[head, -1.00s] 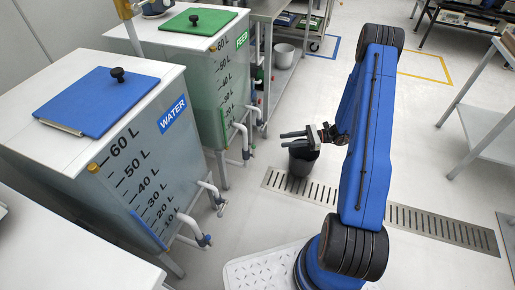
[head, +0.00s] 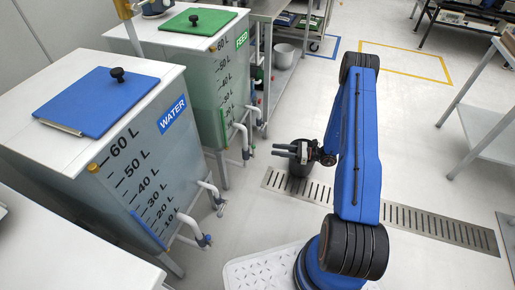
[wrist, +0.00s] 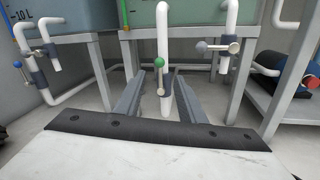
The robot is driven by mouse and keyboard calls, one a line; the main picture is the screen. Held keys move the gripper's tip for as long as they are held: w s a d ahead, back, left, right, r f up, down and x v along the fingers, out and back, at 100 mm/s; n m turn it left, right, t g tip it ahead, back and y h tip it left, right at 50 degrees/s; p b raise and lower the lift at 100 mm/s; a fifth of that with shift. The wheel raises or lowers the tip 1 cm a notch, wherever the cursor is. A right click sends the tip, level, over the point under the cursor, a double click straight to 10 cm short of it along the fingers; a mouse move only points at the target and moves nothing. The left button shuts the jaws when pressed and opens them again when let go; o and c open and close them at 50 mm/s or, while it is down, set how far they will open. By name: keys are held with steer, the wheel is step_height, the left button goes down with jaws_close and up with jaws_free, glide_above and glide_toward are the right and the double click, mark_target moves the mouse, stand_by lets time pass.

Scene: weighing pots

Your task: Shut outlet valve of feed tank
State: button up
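The feed tank (head: 205,85) is pale green with a green lid and a FEED label. White outlet pipes (head: 240,140) come off its lower front. In the wrist view, a white vertical pipe (wrist: 162,25) below the tank carries a valve with a green-knobbed lever (wrist: 159,63), which lies roughly along the pipe. My gripper (head: 276,151) is open and empty, pointing left toward the pipes. In the wrist view its fingers (wrist: 160,95) stand on either side of the green-knobbed valve, which appears beyond them; the exact gap cannot be told.
Another valve with a grey knob (wrist: 202,47) is on a pipe to the right, its lever across. The water tank (head: 150,150) stands nearer, with a blue-knobbed valve (wrist: 18,64). A floor drain (head: 420,220) runs behind my arm.

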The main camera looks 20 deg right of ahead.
steer(key=x, duration=1)
steer(key=shift+a, duration=0.35)
steer(key=shift+w, duration=0.15)
steer(key=shift+c, duration=0.2)
jaws_close()
